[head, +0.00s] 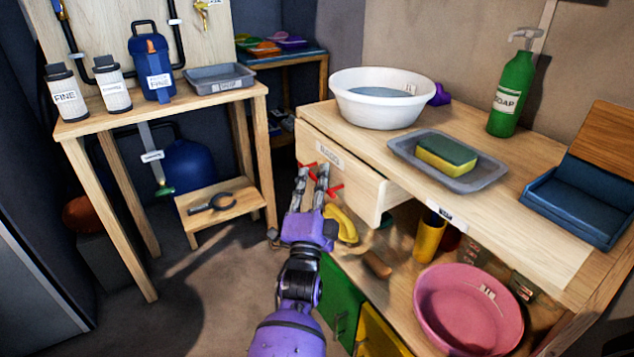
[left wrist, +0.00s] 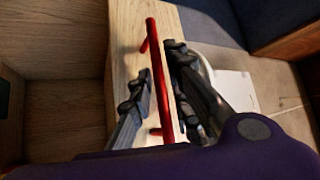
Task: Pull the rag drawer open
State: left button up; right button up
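The rag drawer (head: 350,178), a pale wooden drawer with a label on its front, stands partly pulled out under the left end of the counter. Its side wall shows. Its red bar handle (head: 336,187) is partly hidden by my left gripper (head: 311,178). In the left wrist view the red handle (left wrist: 159,80) passes between the two dark fingers of the left gripper (left wrist: 160,75). The fingers straddle the bar, with a visible gap beside it, so they look parted rather than clamped. My right gripper is not in view.
On the counter (head: 545,245) are a white basin (head: 382,101), a grey tray (head: 473,180) with a sponge, and a green soap bottle (head: 511,90). A pink basin (head: 466,312) sits below. A small wooden stool (head: 232,222) stands left of my gripper, with clear floor in front.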

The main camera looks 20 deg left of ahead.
pick_arm(q)
grip_shut()
dwell(0.3)
jog(key=s+a+p, duration=0.5)
jog(key=s+a, duration=0.4)
jog(key=s, duration=0.3)
jog(key=s+a+p, duration=0.4)
jog(key=s+a, duration=0.5)
jog(key=s, duration=0.2)
jog(key=shift+s+a+p, duration=0.2)
jog(key=shift+s+p, duration=0.15)
jog(key=shift+p, duration=0.05)
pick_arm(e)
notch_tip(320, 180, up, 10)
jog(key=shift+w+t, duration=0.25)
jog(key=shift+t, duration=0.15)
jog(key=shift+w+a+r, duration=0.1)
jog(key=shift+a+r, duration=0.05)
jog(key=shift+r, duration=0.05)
